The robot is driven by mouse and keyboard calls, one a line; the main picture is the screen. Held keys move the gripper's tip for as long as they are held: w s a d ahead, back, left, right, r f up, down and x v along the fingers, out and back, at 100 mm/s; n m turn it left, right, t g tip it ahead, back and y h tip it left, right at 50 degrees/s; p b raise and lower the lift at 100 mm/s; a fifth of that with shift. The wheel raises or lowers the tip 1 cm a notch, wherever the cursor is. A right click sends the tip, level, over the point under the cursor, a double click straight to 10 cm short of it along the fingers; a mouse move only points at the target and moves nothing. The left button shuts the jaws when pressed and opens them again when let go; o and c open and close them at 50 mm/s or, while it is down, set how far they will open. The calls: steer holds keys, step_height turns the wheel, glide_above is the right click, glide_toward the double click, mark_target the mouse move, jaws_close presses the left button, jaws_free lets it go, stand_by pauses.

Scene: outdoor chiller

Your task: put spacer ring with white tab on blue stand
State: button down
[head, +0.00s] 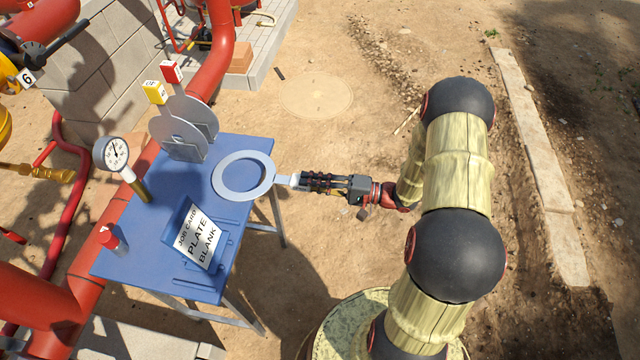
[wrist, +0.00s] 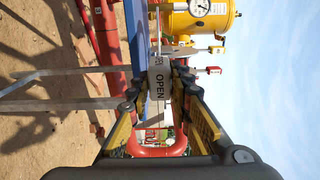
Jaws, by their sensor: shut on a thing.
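My gripper (head: 302,181) is shut on the white tab (head: 282,179) of a grey spacer ring (head: 217,180). In the wrist view the tab (wrist: 160,78) reads "OPEN" and sits between the fingertips (wrist: 160,90). The ring lies flat over the right back part of the blue stand (head: 140,232), a table with metal legs. The stand also shows edge-on in the wrist view (wrist: 136,35). The ring looks level and close above the top; I cannot tell whether it touches.
A yellow-tabbed plate (head: 165,128) and a red-tabbed plate (head: 198,112) stand upright at the stand's back. A gauge (head: 116,152), a red-capped bottle (head: 113,240) and a job card (head: 198,238) reading "PLATE BLANK" are also on it. Red pipes (head: 40,305) run along the left.

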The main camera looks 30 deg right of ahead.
mark_target(297, 189)
steer(key=a, duration=0.1)
steer(key=w+a+f+b, duration=0.1)
steer(key=w+a, duration=0.1)
steer(key=shift+w+a+f, duration=0.2)
steer(key=shift+w+f, duration=0.05)
steer(key=shift+f, duration=0.15)
steer(key=shift+f+b, duration=0.9)
steer(key=shift+b, duration=0.15)
steer(key=c, duration=1.6)
jaws_free()
steer(key=shift+o, duration=0.5)
steer(key=o, duration=0.4)
steer(key=shift+c, duration=0.2)
steer(key=shift+o, duration=0.4)
steer(key=shift+d, duration=0.1)
